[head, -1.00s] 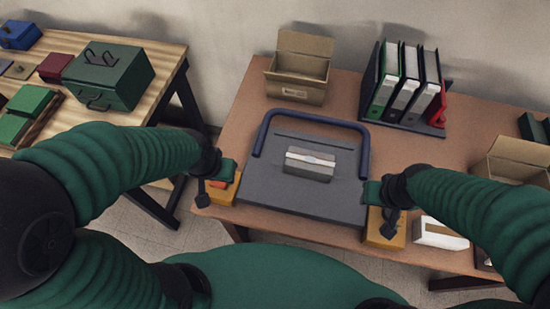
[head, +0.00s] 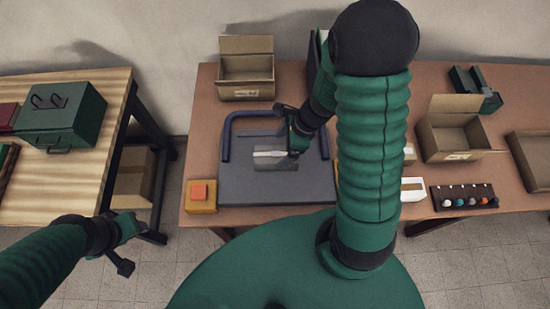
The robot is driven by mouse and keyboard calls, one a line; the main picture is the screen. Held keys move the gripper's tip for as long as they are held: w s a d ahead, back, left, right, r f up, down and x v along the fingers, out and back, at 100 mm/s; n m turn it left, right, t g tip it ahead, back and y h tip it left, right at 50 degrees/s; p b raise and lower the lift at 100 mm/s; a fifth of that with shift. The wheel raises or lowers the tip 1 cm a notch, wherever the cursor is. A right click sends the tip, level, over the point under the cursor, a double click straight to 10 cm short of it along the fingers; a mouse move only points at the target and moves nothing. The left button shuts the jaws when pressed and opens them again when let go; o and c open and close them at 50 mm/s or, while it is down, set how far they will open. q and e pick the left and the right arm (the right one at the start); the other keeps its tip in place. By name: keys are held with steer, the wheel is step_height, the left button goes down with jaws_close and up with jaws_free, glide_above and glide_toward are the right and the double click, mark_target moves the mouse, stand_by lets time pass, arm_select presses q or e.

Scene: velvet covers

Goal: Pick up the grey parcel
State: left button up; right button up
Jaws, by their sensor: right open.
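The grey parcel (head: 283,165) with a pale band lies on a dark grey board (head: 275,192) with a blue bar handle (head: 226,142), on the brown table. My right gripper (head: 292,138) is open over the parcel's right end and hides part of it; whether it touches the parcel I cannot tell. My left gripper (head: 126,246) is in front of the wooden table, away from the parcel, and its jaws are too unclear to judge.
An open carton (head: 247,88) stands behind the board. A yellow block with an orange top (head: 200,194) is at its left. My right arm hides most of the binders. Another open carton (head: 452,142) and a white box (head: 413,189) are at right.

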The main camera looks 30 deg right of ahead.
mark_target(277, 154)
steer(key=shift+x, duration=0.95)
steer(key=x, duration=0.2)
steer(key=b+x, duration=0.1)
steer(key=x, duration=0.1)
steer(key=shift+d+f, duration=0.15)
steer(key=shift+d, duration=0.25)
steer(key=shift+w+f, duration=0.15)
steer(key=shift+w, duration=0.05)
steer(key=shift+s+a, duration=0.1)
steer(key=shift+s, duration=0.05)
steer(key=c, duration=0.7)
jaws_close()
